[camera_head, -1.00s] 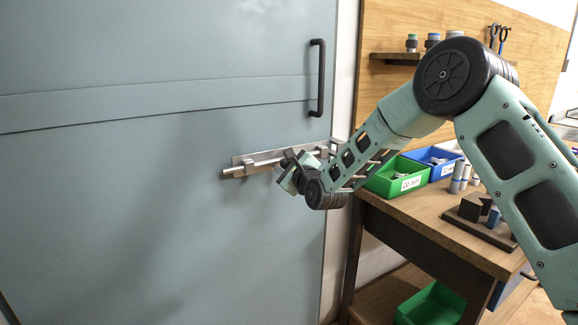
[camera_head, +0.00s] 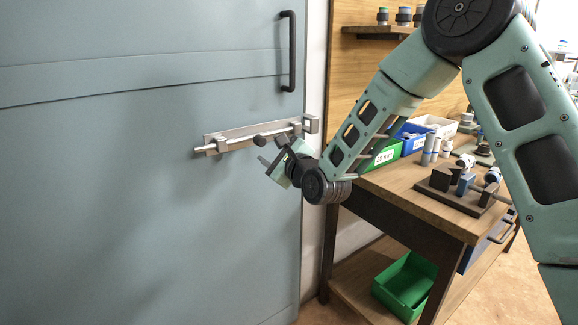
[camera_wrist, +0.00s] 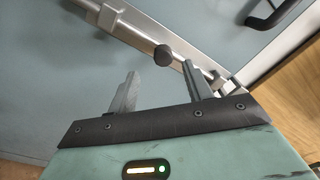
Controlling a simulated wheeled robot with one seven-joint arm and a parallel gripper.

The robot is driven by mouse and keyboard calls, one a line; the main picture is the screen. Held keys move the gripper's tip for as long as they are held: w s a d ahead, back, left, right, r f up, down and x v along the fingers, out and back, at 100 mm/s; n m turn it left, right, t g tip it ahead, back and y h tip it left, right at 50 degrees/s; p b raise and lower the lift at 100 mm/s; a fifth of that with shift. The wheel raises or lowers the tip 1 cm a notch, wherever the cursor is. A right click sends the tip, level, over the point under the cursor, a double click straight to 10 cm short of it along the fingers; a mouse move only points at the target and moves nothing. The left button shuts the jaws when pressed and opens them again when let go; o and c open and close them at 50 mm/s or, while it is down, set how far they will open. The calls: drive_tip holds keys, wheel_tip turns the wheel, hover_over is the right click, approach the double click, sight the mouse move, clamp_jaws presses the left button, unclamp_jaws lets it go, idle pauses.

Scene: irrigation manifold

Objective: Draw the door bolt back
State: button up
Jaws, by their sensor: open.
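The door bolt is a silver rod (camera_head: 207,149) on a metal plate (camera_head: 214,138) on the blue-grey door, below the black handle. Its dark round knob (camera_head: 260,140) sticks out towards me. The keeper block (camera_head: 311,124) is at the door's right edge; I cannot tell how far the rod enters it. My gripper (camera_head: 271,152) is open just below and in front of the knob. In the wrist view the knob (camera_wrist: 163,54) lies just ahead of the gap between the two fingertips (camera_wrist: 160,72), apart from both, with the rod (camera_wrist: 125,32) behind it.
The black door handle (camera_head: 289,50) stands above the bolt. A wooden workbench (camera_head: 400,177) with a green bin (camera_head: 383,156), a blue bin (camera_head: 411,140) and small parts is close on the right. A green crate (camera_head: 405,286) sits below it. The door left of the bolt is clear.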

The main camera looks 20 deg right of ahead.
drive_tip(key=v, duration=0.8)
drive_tip(key=shift+b, duration=0.45)
drive_tip(key=s+a+f+n+g+p, duration=0.3)
drive_tip(key=s+a+n+g, duration=0.65)
drive_tip(key=s+n, duration=0.55)
drive_tip(key=s+d+r+n+g+h+p, duration=0.1)
drive_tip(key=s+n+g, duration=0.3)
drive_tip(key=s+n, duration=0.4)
drive_tip(key=s+d+n+g+h+p, duration=0.1)
drive_tip(key=s+d+n+g+h, duration=0.2)
drive_tip(key=s+n, duration=0.5)
drive_tip(key=s+g, duration=0.1)
drive_tip(key=s, duration=0.4)
drive_tip(key=shift+s+r+n+p, duration=0.2)
drive_tip(key=shift+r+n+p, duration=0.1)
drive_tip(key=shift+r, duration=0.1)
